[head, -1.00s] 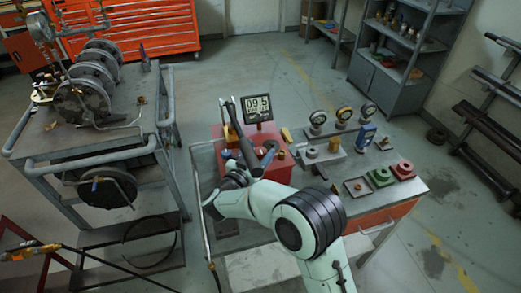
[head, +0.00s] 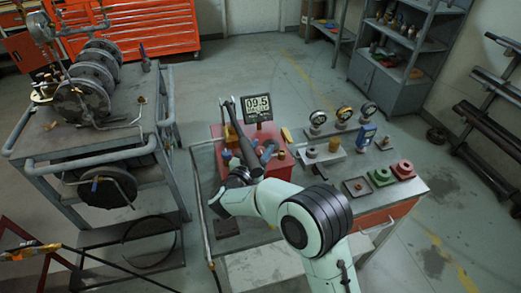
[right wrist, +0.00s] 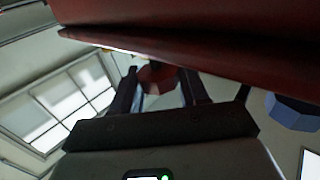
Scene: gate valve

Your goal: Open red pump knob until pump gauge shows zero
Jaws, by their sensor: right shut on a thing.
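The red pump box (head: 218,150) stands on the left part of the workbench. Its digital gauge (head: 258,107) reads 09.5 on a dark screen. My right gripper (head: 250,158) is at the front of the pump, partly hidden by its own wrist. In the right wrist view its two dark fingers are on either side of the red knob (right wrist: 157,77), below the red housing edge (right wrist: 190,35), and the gripper is shut on the knob. The knob is hidden in the head view.
A blue knob (right wrist: 290,112) sits right of the gripper in the wrist view. Round gauges (head: 343,113) and small red and green blocks (head: 402,170) are on the bench to the right. A grey cart (head: 150,150) with reels stands left. Floor between the furniture is clear.

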